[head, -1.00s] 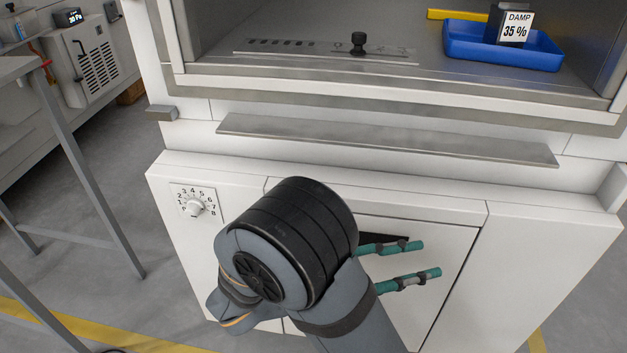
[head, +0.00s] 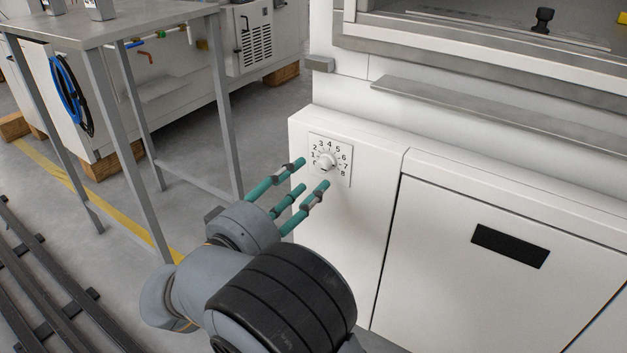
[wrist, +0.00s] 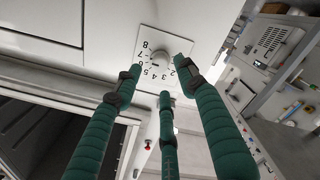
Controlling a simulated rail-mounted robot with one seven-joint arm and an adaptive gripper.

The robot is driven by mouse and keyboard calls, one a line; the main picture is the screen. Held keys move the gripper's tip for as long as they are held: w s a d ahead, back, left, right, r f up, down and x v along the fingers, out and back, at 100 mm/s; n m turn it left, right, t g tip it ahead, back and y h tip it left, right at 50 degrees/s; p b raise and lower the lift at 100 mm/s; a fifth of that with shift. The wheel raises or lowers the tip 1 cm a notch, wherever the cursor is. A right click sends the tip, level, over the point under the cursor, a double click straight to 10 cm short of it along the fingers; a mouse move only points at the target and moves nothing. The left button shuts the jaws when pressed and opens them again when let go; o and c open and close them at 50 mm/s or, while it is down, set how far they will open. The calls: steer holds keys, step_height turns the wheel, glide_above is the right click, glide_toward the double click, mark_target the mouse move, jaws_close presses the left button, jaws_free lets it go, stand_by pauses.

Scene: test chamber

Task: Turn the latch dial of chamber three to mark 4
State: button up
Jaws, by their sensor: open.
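The latch dial (head: 326,161) is a white round knob on a square plate on the cabinet's lower left front, with marks 0 to 8 around it. I cannot tell which mark its pointer faces. The dial (wrist: 158,57) also shows upside down in the wrist view, some marks hidden by the fingers. My gripper (head: 311,178) has three green fingers with dark joints, spread open and empty, their tips just in front of the dial and slightly below and left of it. In the wrist view my gripper (wrist: 160,80) has fingertips around the dial's near side; contact is not clear.
A cabinet door (head: 470,290) with a dark recess (head: 510,245) is right of the dial. A grey ledge (head: 480,120) runs above. A metal-legged table (head: 110,28) stands at the left, with open floor between it and the cabinet.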

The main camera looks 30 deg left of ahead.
mark_target(321, 168)
steer(key=shift+w+b, duration=0.55)
steer(key=shift+w, duration=1.7)
jaws_close()
